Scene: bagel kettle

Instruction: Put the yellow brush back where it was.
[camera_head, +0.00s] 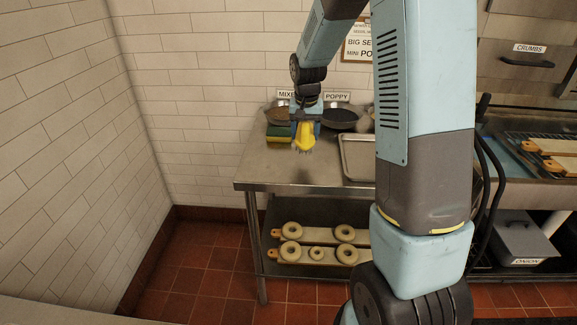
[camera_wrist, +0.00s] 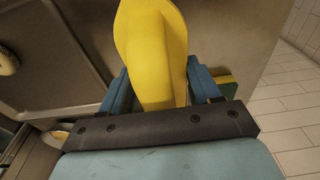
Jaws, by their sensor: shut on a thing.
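The yellow brush (camera_head: 304,136) hangs below my gripper (camera_head: 306,123) in the head view, bristle end down, in front of the seed bowls and over the left part of the steel table (camera_head: 268,172). In the wrist view the brush's smooth yellow body (camera_wrist: 150,55) fills the space between the two blue fingers (camera_wrist: 160,92), and my gripper is shut on it. The bristles are hidden in the wrist view. I cannot tell the exact height of the brush over the table.
A green and yellow sponge (camera_head: 277,134) lies left of the brush. Bowls labelled MIXED (camera_head: 279,117) and POPPY (camera_head: 341,118) stand at the back. A metal tray (camera_head: 346,171) lies to the right, partly behind my arm. Bagels on boards (camera_head: 318,236) fill the lower shelf. The table's front-left is clear.

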